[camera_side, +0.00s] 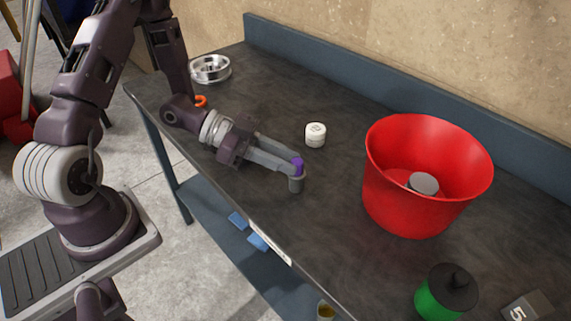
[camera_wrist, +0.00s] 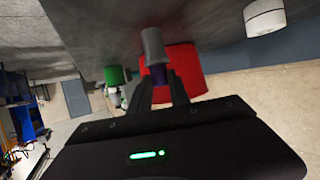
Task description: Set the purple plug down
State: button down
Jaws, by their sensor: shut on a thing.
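The purple plug (camera_side: 298,163) is between the fingertips of my gripper (camera_side: 291,171), near the front edge of the table. It also shows in the wrist view (camera_wrist: 159,74), where my gripper (camera_wrist: 159,85) has a finger on each side of it. My gripper is shut on the plug. A small grey cylinder (camera_side: 296,184) is right at the plug and fingertips, and it shows in the wrist view too (camera_wrist: 153,45). I cannot tell whether the plug touches it or is joined to it.
A white round container (camera_side: 315,134) stands behind my gripper. A large red bucket (camera_side: 385,190) with a grey round thing inside stands to the right. A raised ledge (camera_side: 330,60) runs along the back.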

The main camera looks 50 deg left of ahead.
jog(key=shift+f, duration=0.5)
jog(key=shift+f, duration=0.15)
jog(key=c, duration=1.2)
grip_release()
jog(key=shift+c, duration=0.2)
